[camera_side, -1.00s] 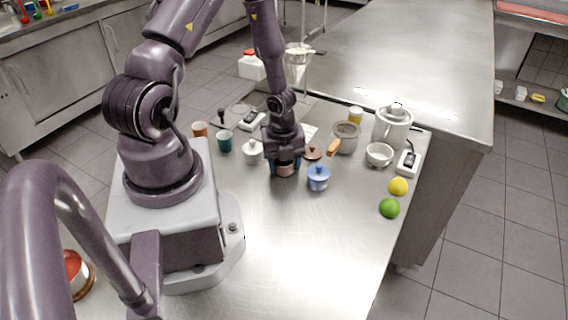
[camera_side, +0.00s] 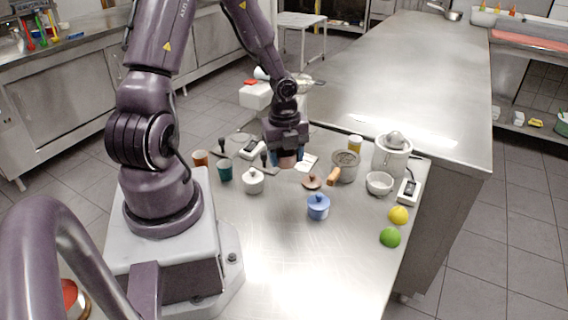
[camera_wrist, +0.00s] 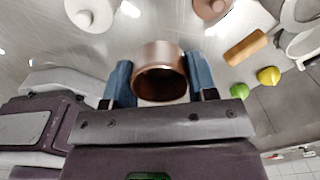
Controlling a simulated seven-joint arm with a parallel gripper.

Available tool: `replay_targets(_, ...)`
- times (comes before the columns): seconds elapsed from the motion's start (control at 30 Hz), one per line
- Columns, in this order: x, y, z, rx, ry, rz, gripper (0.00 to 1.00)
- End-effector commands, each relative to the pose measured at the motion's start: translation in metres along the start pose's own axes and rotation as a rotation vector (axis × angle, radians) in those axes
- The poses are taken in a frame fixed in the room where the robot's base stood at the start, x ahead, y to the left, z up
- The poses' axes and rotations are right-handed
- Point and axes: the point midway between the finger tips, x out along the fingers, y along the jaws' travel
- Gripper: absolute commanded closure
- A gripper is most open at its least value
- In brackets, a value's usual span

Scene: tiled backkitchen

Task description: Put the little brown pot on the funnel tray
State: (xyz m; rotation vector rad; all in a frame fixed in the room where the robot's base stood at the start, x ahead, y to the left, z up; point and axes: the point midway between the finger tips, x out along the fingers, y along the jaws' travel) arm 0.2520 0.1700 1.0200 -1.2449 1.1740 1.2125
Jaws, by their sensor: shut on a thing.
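My gripper (camera_side: 287,158) is shut on the little brown pot (camera_side: 287,162) and holds it above the table, clear of the surface. In the wrist view the coppery pot (camera_wrist: 160,56) sits between the two blue fingers of my gripper (camera_wrist: 160,82), open rim showing and no lid on it. A brown lid (camera_side: 311,182) lies on the table to the right of and below the gripper in the side view. I cannot surely make out the funnel tray; a pale cone-like shape (camera_side: 262,73) shows behind the arm, partly hidden.
Right are a wood-handled pan (camera_side: 345,166), white bowl (camera_side: 379,183), juicer (camera_side: 391,154), lemon (camera_side: 398,215) and lime (camera_side: 390,237). Cups (camera_side: 224,171) stand left.

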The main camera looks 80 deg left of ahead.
Motion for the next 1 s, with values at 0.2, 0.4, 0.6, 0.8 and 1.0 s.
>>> replay_targets(0.2, 0.026, -0.024, 0.082, -0.462, -0.014, 0.011, 0.75)
replay_targets(0.4, 0.041, -0.033, 0.14, -0.748, -0.016, 0.019, 0.75)
replay_targets(0.6, 0.045, -0.038, 0.167, -0.873, -0.014, 0.023, 0.75)
replay_targets(0.8, 0.049, -0.038, 0.172, -0.897, -0.012, 0.025, 0.75)
replay_targets(1.0, 0.062, -0.038, 0.172, -0.895, -0.012, 0.025, 0.75)
